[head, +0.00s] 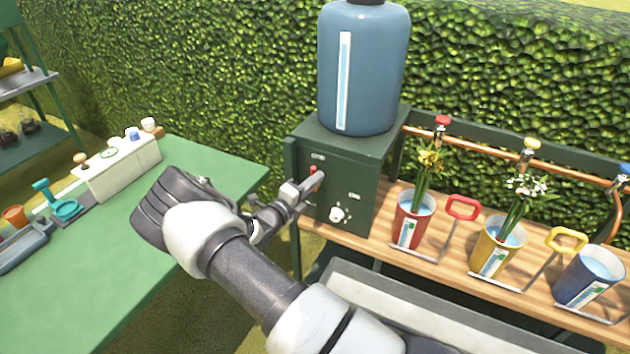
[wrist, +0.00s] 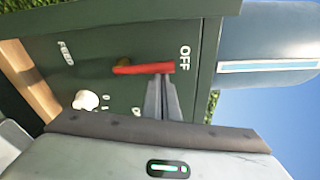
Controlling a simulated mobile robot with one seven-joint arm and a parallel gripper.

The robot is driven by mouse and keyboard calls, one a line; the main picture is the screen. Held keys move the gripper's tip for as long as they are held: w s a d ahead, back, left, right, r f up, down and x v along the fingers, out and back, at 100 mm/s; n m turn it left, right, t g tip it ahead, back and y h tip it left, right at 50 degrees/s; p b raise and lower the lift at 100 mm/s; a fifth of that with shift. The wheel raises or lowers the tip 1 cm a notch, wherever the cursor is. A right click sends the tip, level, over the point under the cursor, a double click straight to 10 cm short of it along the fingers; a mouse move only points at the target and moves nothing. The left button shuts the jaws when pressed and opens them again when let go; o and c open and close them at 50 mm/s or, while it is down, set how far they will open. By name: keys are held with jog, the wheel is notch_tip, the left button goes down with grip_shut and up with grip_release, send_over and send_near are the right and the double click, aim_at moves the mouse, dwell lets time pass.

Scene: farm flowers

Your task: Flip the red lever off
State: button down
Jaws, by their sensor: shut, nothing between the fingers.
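The red lever (head: 314,178) is on the front of a dark green control box (head: 345,190). In the wrist view the red lever (wrist: 145,69) extends from its brass pivot toward the white OFF label (wrist: 185,56). My gripper (head: 318,178) is shut and empty, with its tips at the lever. In the wrist view the closed fingertips (wrist: 163,82) lie right against or just beside the lever's free end; contact cannot be told for sure. Part of the lever is hidden behind the fingers in the head view.
A blue water tank (head: 363,75) stands on the box. A white knob (head: 337,214) sits low on the panel. Red (head: 414,219), yellow (head: 497,245) and blue (head: 588,275) buckets stand on the wooden bench to the right. A green table (head: 130,260) is at left.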

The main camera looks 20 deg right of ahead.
jog(key=v, duration=1.7)
jog(key=shift+a+p, duration=0.2)
jog(key=shift+p, duration=0.15)
jog(key=shift+s+f, duration=0.1)
